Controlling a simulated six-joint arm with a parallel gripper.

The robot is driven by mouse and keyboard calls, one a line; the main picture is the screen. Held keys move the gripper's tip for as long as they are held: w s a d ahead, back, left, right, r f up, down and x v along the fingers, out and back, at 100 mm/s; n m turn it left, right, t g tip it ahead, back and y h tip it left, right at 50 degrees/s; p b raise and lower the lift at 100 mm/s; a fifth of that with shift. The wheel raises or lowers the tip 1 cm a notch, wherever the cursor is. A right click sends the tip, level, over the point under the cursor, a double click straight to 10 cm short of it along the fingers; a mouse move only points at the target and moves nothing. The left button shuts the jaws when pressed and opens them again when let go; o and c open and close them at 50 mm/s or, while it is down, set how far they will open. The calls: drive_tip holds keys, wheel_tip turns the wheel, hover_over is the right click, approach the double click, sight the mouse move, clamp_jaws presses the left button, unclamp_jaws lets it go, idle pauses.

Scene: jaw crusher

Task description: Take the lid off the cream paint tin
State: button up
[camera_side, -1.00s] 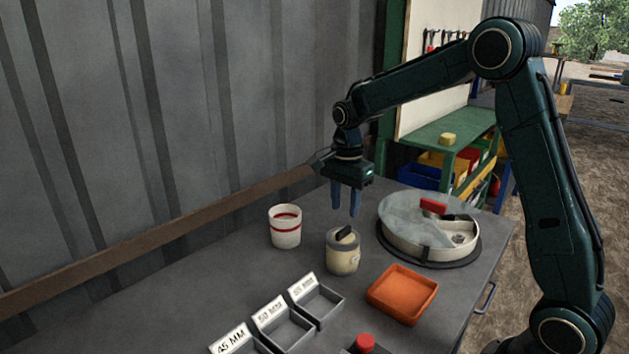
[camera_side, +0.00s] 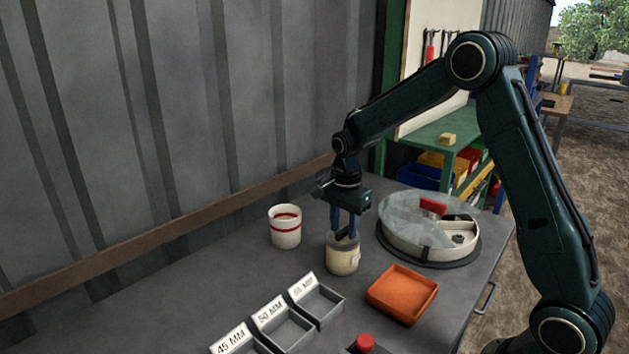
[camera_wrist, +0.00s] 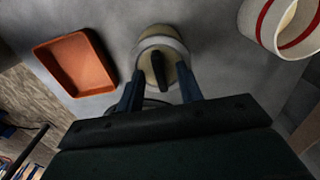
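The cream paint tin (camera_side: 342,261) stands upright on the grey bench, and its lid is on it. In the wrist view the lid (camera_wrist: 148,57) shows as a cream disc with a dark bar handle (camera_wrist: 159,70) across it. My gripper (camera_side: 343,236) points down at the lid from just above. In the wrist view the two blue fingers of my gripper (camera_wrist: 160,85) are apart, one on each side of the handle, with gaps showing. In the side view the fingers hide most of the handle.
A white cup with a red band (camera_side: 285,228) stands left of the tin. A round tray with a clear cover (camera_side: 415,245) is at the right. An orange tray (camera_side: 402,296) and labelled grey boxes (camera_side: 317,303) are in front. A red knob (camera_side: 365,342) is at the front edge.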

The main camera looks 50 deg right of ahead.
sight(344, 229)
drive_tip(key=shift+c, duration=0.5)
clamp_jaws()
wheel_tip(344, 229, up, 20)
idle(0.9)
idle(0.4)
